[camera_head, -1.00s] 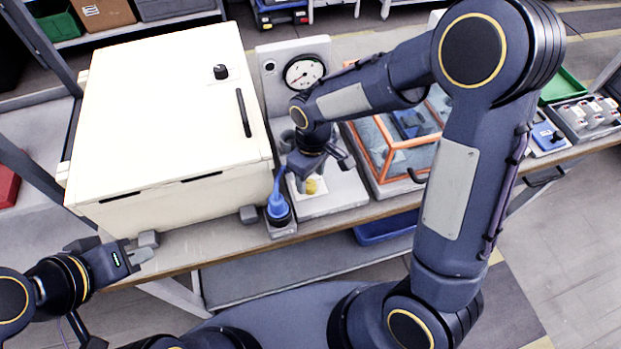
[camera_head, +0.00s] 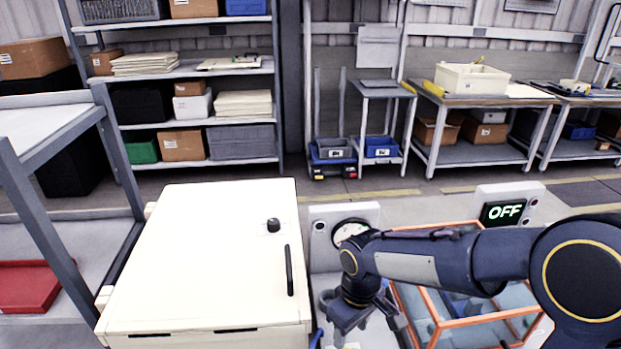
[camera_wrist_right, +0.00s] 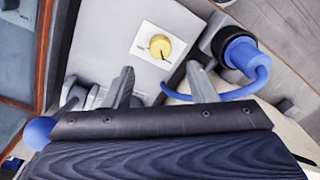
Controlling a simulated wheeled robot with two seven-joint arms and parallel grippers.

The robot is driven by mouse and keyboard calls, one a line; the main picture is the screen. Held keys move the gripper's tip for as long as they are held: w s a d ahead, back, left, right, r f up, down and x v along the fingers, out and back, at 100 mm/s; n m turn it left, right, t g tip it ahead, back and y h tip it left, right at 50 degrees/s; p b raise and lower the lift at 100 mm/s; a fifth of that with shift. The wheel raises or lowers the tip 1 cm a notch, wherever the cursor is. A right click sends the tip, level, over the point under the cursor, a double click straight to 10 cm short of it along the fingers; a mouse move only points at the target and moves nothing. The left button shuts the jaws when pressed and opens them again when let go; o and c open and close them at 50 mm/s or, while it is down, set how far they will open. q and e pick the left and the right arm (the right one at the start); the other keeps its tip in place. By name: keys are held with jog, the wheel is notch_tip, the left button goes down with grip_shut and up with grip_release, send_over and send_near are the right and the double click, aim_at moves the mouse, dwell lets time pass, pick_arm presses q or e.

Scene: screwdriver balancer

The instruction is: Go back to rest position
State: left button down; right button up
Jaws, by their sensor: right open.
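My right gripper (camera_head: 368,325) hangs at the bottom middle of the head view, to the right of the white cabinet. In the right wrist view its two grey fingers (camera_wrist_right: 160,88) are spread with nothing between them. A yellow knob (camera_wrist_right: 160,46) on a white plate lies beyond the fingers, apart from them. A blue plug with a cable (camera_wrist_right: 243,55) is in a dark socket at the right of that view. My left gripper is not in the current head view.
The white cabinet (camera_head: 205,260) with a black handle stands on the left. An orange-framed case (camera_head: 470,325) is on the right, below my right arm. A display (camera_head: 503,213) reads OFF. A gauge (camera_head: 350,230) is partly hidden by my arm. Shelves (camera_head: 195,70) stand behind.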

jog(key=s+d+r+m+t+y, duration=0.1)
jog(key=s+d+r+m+t, duration=0.2)
jog(key=s, duration=0.5)
jog(key=s+d+r+m+t+y, duration=0.2)
jog(key=s+d+r+m, duration=0.3)
jog(key=s, duration=0.3)
jog(key=shift+s+d+r+m+t, duration=0.3)
jog(key=shift+s+d+m+t, duration=0.1)
jog(key=shift+d+m+t, duration=0.1)
